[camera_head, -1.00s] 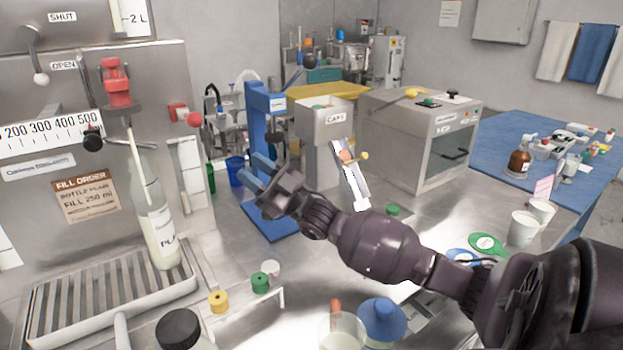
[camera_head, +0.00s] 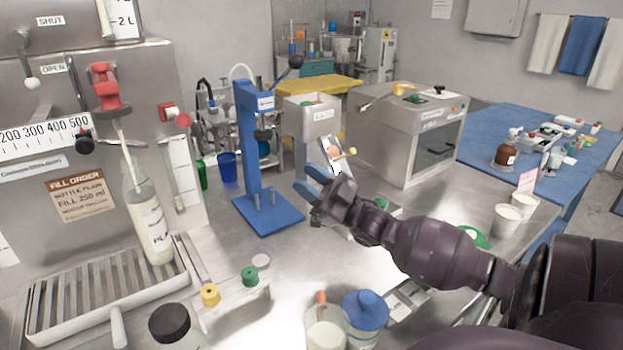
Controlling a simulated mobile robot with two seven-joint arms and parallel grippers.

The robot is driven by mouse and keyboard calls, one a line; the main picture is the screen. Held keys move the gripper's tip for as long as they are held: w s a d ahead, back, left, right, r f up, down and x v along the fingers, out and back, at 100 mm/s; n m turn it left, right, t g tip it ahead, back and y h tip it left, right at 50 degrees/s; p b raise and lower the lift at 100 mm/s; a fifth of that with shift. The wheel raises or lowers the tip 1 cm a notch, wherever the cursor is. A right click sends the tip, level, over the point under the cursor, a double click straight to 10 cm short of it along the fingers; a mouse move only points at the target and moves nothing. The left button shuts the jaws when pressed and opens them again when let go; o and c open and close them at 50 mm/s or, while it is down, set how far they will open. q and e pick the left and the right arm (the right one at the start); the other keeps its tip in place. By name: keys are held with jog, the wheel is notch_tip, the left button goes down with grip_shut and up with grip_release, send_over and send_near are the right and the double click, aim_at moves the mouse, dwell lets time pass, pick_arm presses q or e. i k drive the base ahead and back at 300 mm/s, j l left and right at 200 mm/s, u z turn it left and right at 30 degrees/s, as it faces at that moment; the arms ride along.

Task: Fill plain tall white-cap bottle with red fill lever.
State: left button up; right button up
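The plain tall bottle (camera_head: 152,228) stands uncapped on the slatted drip tray (camera_head: 100,300) at the left. Pale liquid shows in its lower part, but the exact level is hard to read. A thin fill tube (camera_head: 122,142) runs down into its neck. The red fill lever (camera_head: 106,88) is above the bottle, near the OPEN sign. My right gripper (camera_head: 312,182) is open and empty, its blue fingertips apart, in the air right of the blue press. It is well away from the bottle and lever. My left gripper is out of view.
The blue press (camera_head: 258,160) stands mid-counter, with the caps bin (camera_head: 312,115) behind it. Yellow (camera_head: 210,295), green (camera_head: 250,276) and white (camera_head: 262,261) caps sit near the tray. A black-capped jar (camera_head: 170,325) and a blue-lidded container (camera_head: 365,315) are in front.

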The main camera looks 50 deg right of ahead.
aim_at(183, 121)
jog(key=k, duration=1)
